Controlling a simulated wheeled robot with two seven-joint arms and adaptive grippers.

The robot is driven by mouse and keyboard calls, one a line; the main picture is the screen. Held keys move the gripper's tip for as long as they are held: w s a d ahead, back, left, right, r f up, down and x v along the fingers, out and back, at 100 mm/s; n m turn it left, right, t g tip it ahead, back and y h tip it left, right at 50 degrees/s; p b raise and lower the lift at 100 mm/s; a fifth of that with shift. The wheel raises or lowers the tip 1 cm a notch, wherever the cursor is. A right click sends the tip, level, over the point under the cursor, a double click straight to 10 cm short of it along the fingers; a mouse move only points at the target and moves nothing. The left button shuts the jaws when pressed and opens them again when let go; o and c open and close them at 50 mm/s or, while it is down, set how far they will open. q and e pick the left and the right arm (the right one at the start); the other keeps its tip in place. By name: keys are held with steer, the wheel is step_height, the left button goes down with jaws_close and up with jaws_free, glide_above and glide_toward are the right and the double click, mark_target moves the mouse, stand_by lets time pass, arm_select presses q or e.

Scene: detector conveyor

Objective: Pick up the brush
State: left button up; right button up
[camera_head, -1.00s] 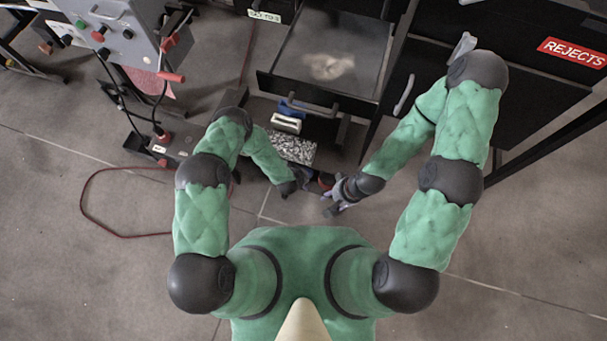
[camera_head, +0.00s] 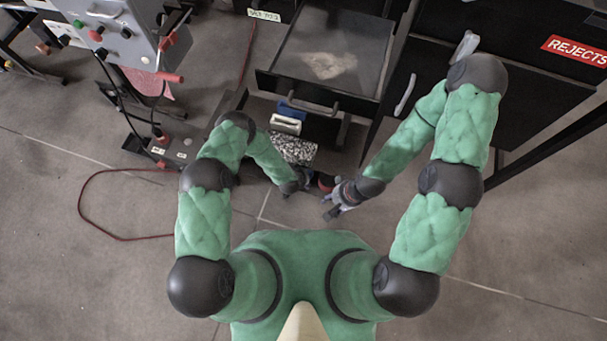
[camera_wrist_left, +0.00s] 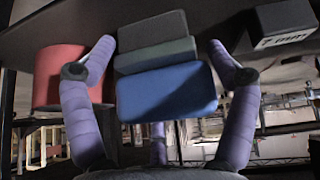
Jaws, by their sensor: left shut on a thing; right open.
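In the left wrist view a blue block with grey-green layers behind it, seemingly the brush (camera_wrist_left: 165,93), lies between the two lilac fingers of my left gripper (camera_wrist_left: 160,48). The gripper is shut on it; the fingertips flank its sides. In the head view my left gripper (camera_head: 291,187) is small and dark at the end of the bent left arm, and what it holds cannot be made out. My right gripper (camera_head: 334,203) is open, just right of the left one and lower in the picture.
A red cylinder (camera_wrist_left: 58,78) and a dark marked block (camera_wrist_left: 283,27) flank the brush in the left wrist view. In the head view, a blue and white object (camera_head: 287,122) and a speckled block (camera_head: 293,149) sit beyond the grippers, before an open drawer (camera_head: 310,97). A red hose (camera_head: 82,205) lies left.

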arm_select(q)
steer(key=shift+r, duration=0.1)
steer(key=shift+r, duration=0.25)
steer(key=r+p, duration=0.2)
steer(key=r, duration=0.1)
steer(key=shift+s+a+r, duration=0.15)
steer(key=shift+s, duration=0.05)
steer(key=s+a+r+p, duration=0.6)
steer(key=s+r, duration=0.3)
steer(key=s, duration=0.2)
steer(key=shift+s+a, duration=0.2)
steer(key=shift+a, duration=0.5)
steer(key=shift+o, duration=1.4)
steer(key=shift+w, duration=0.1)
steer(key=shift+c, duration=0.4)
